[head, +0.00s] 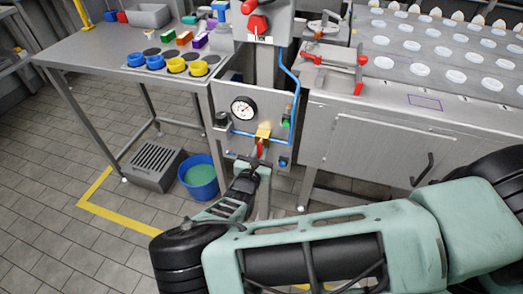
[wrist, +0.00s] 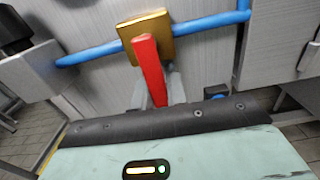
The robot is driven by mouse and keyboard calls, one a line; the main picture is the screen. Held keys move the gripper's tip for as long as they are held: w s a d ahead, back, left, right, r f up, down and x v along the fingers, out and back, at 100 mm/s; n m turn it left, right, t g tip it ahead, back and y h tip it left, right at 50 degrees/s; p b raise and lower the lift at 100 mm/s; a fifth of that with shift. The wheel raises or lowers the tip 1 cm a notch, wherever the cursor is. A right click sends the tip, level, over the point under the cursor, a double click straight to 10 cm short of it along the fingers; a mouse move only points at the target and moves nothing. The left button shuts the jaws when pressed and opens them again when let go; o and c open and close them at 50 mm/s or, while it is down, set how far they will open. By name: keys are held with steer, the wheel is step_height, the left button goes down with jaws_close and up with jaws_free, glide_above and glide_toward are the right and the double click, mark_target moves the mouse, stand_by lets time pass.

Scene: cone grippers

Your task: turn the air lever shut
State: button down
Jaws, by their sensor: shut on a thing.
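The red air lever (head: 260,150) hangs down from a brass valve body (head: 263,132) on the grey panel under the machine. In the wrist view the lever (wrist: 150,70) points down and slightly right from the brass valve (wrist: 144,24), across the blue air pipe (wrist: 90,54). My gripper (head: 256,165) is at the lever's lower end and shut on it. In the wrist view grey fingertips (wrist: 172,84) show by the lever; the rest of the fingers and the lever's lower end are hidden behind my wrist's dark edge.
A round pressure gauge (head: 243,109) sits up and left of the valve. A blue bucket (head: 198,176) and a grated floor box (head: 154,164) stand to the left. A steel cabinet (head: 385,150) stands close on the right.

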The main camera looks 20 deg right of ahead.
steer(key=c, duration=1.4)
jaws_free()
steer(key=b+v, duration=0.2)
steer(key=v, duration=1.5)
steer(key=shift+s+a, duration=0.15)
steer(key=shift+s, duration=0.05)
